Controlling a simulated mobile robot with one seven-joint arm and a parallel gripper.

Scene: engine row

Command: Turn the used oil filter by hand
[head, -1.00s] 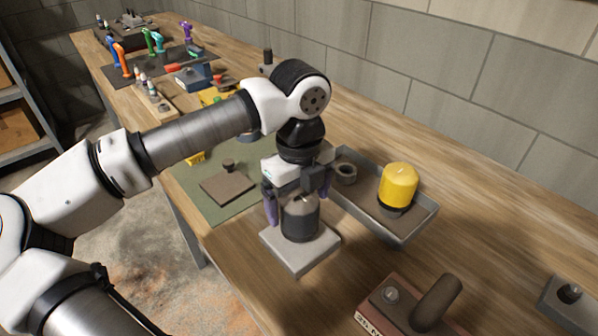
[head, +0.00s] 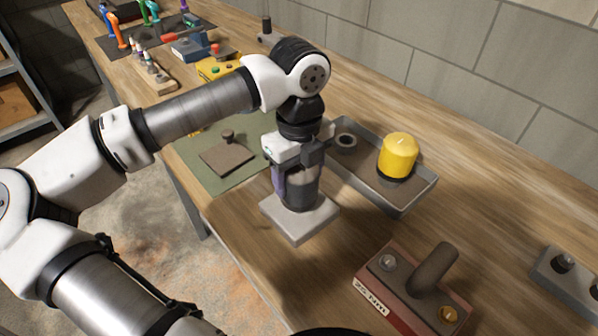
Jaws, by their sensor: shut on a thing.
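The used oil filter (head: 300,193) is a dark grey cylinder standing upright on a square light grey block (head: 298,228) on the workbench. My gripper (head: 296,182) points straight down over it, with its fingers on the sides of the filter and shut on it. The purple finger pad (head: 279,181) shows on the left side. The top of the filter is partly hidden by the gripper body.
Right of the gripper, a grey tray (head: 402,207) holds a yellow filter (head: 398,155) and a ring (head: 346,141). A reddish block with a handle (head: 432,268) stands in front. A green mat (head: 192,169) lies left. Bare wood lies between the tray and the reddish block.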

